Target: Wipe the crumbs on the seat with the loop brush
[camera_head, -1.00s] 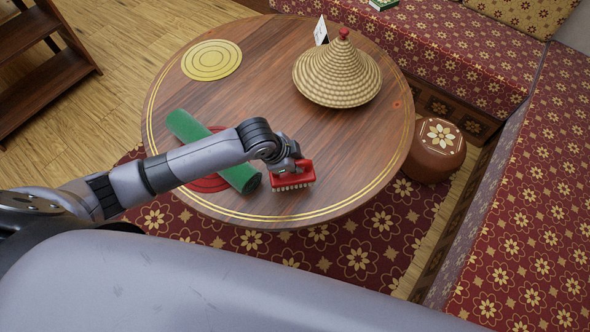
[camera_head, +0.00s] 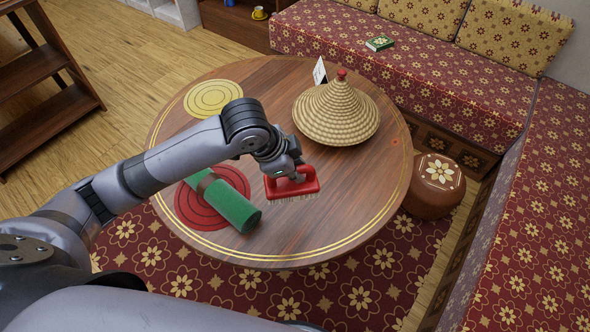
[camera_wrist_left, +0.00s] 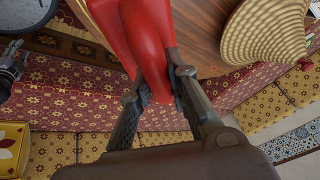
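The red loop brush (camera_head: 308,184) has pale bristles facing down and hangs over the round wooden table. My left gripper (camera_head: 291,175) is shut on its loop handle; the left wrist view shows both fingers (camera_wrist_left: 161,88) closed around the red handle (camera_wrist_left: 145,40). The seat is a red bench with gold flowers, running along the back (camera_head: 375,65) and down the right side (camera_head: 535,190). I cannot make out crumbs on it.
The table (camera_head: 345,190) carries a green roll (camera_head: 232,205) on a red round mat (camera_head: 188,207), a yellow mat (camera_head: 213,98), a woven cone lid (camera_head: 336,110) and a white card (camera_head: 320,70). A brown stool (camera_head: 434,188) stands between table and right bench. A green book (camera_head: 380,43) lies on the back bench.

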